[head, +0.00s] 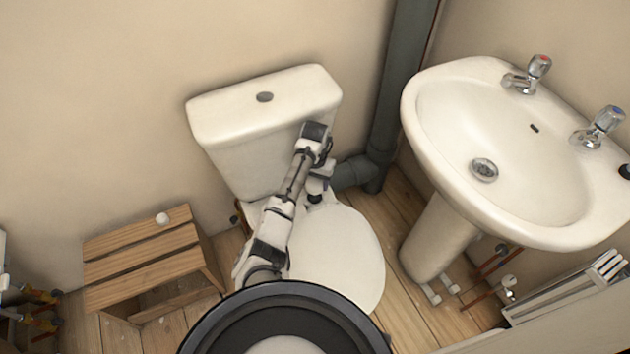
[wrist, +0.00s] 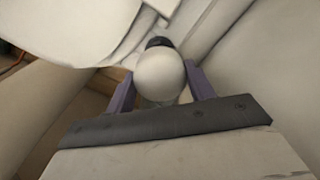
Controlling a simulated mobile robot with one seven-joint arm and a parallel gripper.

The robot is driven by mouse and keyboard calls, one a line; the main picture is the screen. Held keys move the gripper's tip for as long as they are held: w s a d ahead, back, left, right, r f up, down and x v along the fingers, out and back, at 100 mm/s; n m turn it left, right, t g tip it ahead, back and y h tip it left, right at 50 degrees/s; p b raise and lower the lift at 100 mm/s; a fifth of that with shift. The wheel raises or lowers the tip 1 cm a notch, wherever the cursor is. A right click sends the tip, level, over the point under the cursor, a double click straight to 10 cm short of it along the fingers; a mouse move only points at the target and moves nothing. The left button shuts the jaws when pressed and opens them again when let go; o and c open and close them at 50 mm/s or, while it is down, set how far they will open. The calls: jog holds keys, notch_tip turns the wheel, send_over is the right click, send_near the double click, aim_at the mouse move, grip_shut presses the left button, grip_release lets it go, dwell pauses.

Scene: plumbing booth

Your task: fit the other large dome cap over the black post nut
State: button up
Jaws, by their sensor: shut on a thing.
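A white dome cap (wrist: 160,78) sits between the two purple fingers of my gripper (wrist: 161,88) in the wrist view. My gripper is shut on it. The black post nut (wrist: 159,42) shows just beyond the cap, partly hidden by it. The cap and nut look close together; I cannot tell whether they touch. In the head view my gripper (head: 318,182) is at the back of the toilet seat, below the cistern, with a small dark piece (head: 315,197) beneath it. The held cap cannot be made out clearly there.
The toilet cistern (head: 265,115) rises behind my arm, and the closed white lid (head: 340,255) lies in front. A grey waste pipe (head: 352,173) runs close on the right. A small white round piece (head: 162,218) rests on the slatted wooden stool (head: 140,240). The basin (head: 450,120) stands right.

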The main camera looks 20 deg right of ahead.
notch_tip(320, 180, down, 4)
jog(key=b, duration=0.3)
jog(key=shift+r, duration=0.25)
jog(key=shift+f, duration=1.1)
jog(key=shift+s+f, duration=0.1)
jog(key=shift+f, duration=0.15)
jog(key=shift+c, duration=0.2)
jog(key=shift+f, duration=0.2)
jog(key=shift+c, duration=1)
jog(key=o, duration=1.3)
